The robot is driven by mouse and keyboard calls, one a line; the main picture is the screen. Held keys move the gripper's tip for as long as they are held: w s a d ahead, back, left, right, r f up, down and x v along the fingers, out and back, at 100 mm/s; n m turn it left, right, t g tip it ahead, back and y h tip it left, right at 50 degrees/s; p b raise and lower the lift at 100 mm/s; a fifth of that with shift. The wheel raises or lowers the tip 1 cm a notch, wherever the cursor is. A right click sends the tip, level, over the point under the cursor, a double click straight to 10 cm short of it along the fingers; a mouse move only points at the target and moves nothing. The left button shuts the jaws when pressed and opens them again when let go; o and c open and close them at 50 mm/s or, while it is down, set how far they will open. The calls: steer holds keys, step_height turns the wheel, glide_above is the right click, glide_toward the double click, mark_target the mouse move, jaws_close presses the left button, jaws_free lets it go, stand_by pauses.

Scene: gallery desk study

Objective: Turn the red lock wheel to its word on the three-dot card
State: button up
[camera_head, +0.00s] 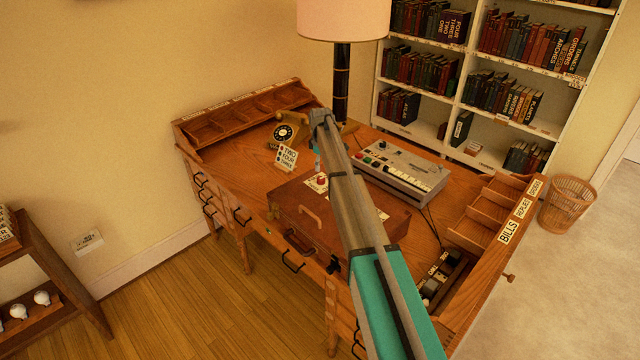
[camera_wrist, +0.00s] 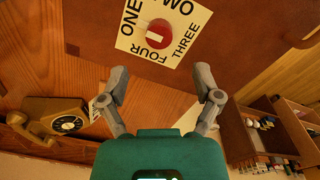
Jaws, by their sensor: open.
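The red lock wheel (camera_wrist: 158,33) sits on a white square plate (camera_wrist: 178,52) printed ONE, TWO, THREE and FOUR. It carries a short white bar; which word the bar marks I cannot tell. In the head view the wheel (camera_head: 321,180) is on top of a closed brown case (camera_head: 290,200) on the desk. A small white card (camera_head: 287,157) stands behind the case, with coloured dots beside TWO, FOUR and a lower word too small to read surely. My gripper (camera_wrist: 162,82) is open and empty, its fingers apart from the wheel, which lies beyond the fingertips in the wrist view.
A rotary telephone (camera_head: 286,132) stands behind the card. Letter trays (camera_head: 492,215) line the right edge. My arm hides part of the case.

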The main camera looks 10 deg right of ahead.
mark_target(321, 179)
steer(key=shift+f+b, duration=3.3)
steer(key=shift+f, duration=0.3)
